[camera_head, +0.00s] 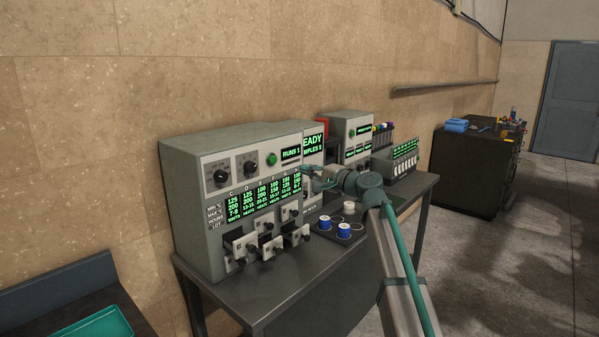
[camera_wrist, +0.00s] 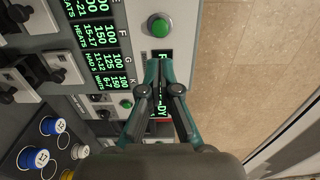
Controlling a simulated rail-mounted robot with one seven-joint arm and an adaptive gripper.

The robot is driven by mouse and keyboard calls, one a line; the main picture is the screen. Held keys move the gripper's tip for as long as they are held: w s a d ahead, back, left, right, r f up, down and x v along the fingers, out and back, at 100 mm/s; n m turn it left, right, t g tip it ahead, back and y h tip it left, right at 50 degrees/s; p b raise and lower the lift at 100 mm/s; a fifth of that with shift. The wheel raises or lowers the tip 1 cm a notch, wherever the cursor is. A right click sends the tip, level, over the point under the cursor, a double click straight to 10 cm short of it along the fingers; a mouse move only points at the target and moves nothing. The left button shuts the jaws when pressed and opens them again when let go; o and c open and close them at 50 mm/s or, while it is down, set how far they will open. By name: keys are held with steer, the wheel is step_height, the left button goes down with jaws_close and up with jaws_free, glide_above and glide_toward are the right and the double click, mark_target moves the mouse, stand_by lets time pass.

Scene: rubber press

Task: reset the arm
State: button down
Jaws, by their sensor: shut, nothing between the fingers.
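My arm reaches in from the lower right in the head view, and my gripper (camera_head: 312,170) is in front of the grey machine (camera_head: 200,210) with green displays. In the wrist view my gripper (camera_wrist: 165,75) has its two teal and black fingers close together, shut and empty. Behind the fingertips is the machine's panel with a green button (camera_wrist: 160,27) and a green-lettered display partly hidden by the fingers. I cannot tell whether the fingertips touch the panel.
Blue-topped spools (camera_head: 344,230) stand on the bench (camera_head: 262,304) below my arm. Drawers with black knobs (camera_head: 268,247) stick out of the machine's front. A second device (camera_head: 350,132) stands behind. A dark cabinet (camera_head: 470,168) is at the right, with open floor nearby.

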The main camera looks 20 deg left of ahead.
steer(key=shift+d, duration=0.1)
stand_by(0.3)
